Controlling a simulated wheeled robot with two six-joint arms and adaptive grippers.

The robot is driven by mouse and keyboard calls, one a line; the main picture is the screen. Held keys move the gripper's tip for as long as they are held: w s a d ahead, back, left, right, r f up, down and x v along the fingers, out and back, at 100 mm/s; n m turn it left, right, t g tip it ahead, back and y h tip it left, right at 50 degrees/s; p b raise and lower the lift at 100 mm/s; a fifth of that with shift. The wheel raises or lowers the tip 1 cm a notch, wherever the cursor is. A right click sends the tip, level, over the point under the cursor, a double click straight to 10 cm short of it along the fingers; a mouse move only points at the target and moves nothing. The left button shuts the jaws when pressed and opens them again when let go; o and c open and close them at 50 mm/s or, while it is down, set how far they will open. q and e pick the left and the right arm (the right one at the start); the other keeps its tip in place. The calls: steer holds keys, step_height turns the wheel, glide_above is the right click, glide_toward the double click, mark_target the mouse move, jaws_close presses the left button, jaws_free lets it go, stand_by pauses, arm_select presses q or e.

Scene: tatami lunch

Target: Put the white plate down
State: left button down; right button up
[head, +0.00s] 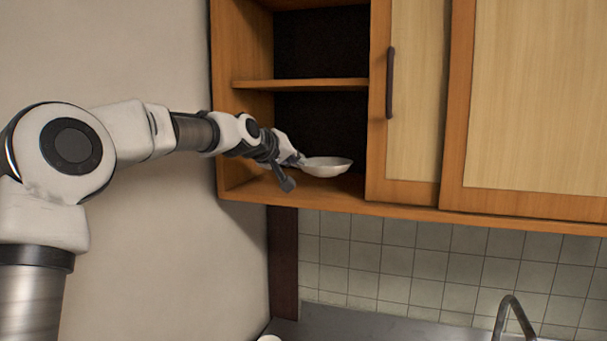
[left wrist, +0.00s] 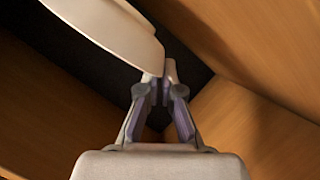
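The white plate (head: 328,168) is in the open lower compartment of the wall cabinet, just above or on its floor board (head: 300,191); I cannot tell whether it touches. It looks roughly level. My left gripper (head: 299,161) reaches in from the left and is at the plate's left rim. In the left wrist view the fingers (left wrist: 160,82) are closed together at the plate's edge, and the plate (left wrist: 110,28) extends to the upper left. My right gripper is not in view.
A middle shelf (head: 300,85) lies above the plate. The cabinet's left side wall (head: 224,120) is close to my left arm. A closed door with a dark handle (head: 390,82) bounds the opening on the right. A counter with a faucet (head: 512,310) is below.

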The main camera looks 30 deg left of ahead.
mark_target(297, 190)
arm_select(q)
steer(key=f, duration=0.2)
steer(key=w+f, duration=0.1)
steer(key=shift+w+f, duration=0.1)
steer(key=shift+f, duration=0.4)
steer(key=shift+v, duration=0.75)
steer(key=shift+f, duration=0.1)
steer(key=c, duration=1.3)
jaws_free()
steer(key=shift+w+f, duration=0.25)
steer(key=shift+w, duration=0.15)
steer(key=shift+s, duration=0.1)
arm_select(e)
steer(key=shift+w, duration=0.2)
arm_select(q)
steer(key=shift+s+r, duration=0.1)
